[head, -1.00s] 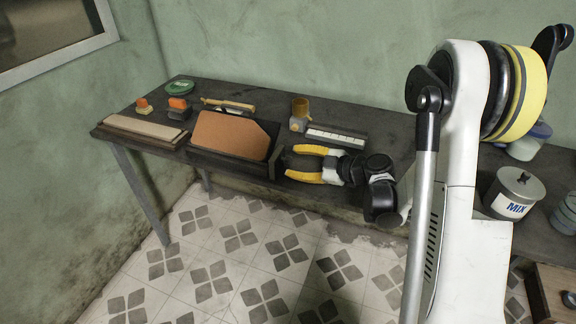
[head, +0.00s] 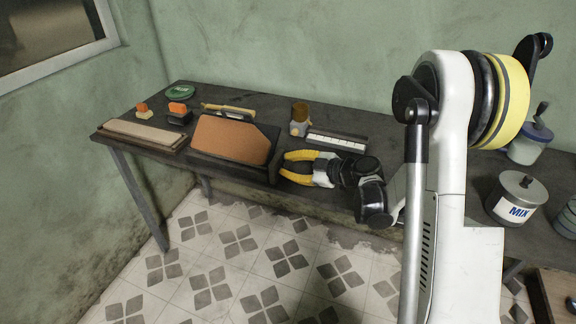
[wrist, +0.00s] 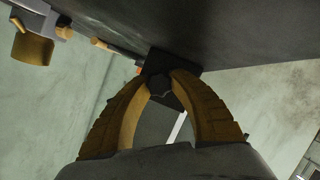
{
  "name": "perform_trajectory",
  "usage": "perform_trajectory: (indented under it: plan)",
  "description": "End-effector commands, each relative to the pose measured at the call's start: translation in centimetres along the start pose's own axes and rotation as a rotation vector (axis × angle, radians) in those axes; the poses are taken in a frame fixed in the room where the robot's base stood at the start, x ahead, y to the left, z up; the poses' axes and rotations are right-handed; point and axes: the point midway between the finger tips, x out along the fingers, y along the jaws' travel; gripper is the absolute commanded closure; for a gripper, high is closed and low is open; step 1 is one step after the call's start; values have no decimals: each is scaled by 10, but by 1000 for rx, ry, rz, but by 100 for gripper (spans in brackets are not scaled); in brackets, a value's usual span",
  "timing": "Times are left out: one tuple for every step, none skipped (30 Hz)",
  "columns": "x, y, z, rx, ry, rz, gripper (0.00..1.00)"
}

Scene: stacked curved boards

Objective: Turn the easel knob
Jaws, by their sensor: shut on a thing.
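The easel (head: 272,165) is a low dark stand near the front edge of the dark table, with an orange-brown board (head: 230,140) leaning on it. My gripper (head: 282,164) is at the right side of the easel, its yellow fingers pointing left. In the wrist view, the two curved fingers close on a small dark faceted knob (wrist: 159,87) with their tips. Behind it is a dark part of the easel (wrist: 174,62). The knob is hidden by the fingers in the head view.
Behind the easel stand a brown-topped cup-like item (head: 299,118) and a white-striped strip (head: 337,142). A flat beige board (head: 145,133) lies left, with small orange-topped items behind. A MIX pot (head: 515,198) stands right. Tiled floor in front is clear.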

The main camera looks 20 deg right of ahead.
Motion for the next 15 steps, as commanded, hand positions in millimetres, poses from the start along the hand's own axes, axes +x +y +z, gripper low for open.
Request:
perform_trajectory:
  plan:
    - [0,0,0,9,0,-4,100]
    - [0,0,0,16,0,-7,100]
    - [0,0,0,30,0,-12,100]
    - [0,1,0,40,0,-17,100]
    - [0,1,0,54,0,-22,100]
    - [0,1,0,73,0,-31,100]
    - [0,1,0,91,0,-38,100]
    - [0,1,0,108,0,-45,100]
    - [0,1,0,135,0,-56,100]
    - [0,1,0,157,0,-65,100]
    - [0,1,0,179,0,-75,100]
    - [0,1,0,211,0,-88,100]
    - [0,2,0,236,0,-99,100]
    - [0,2,0,261,-1,-108,100]
    - [0,2,0,296,-1,-124,100]
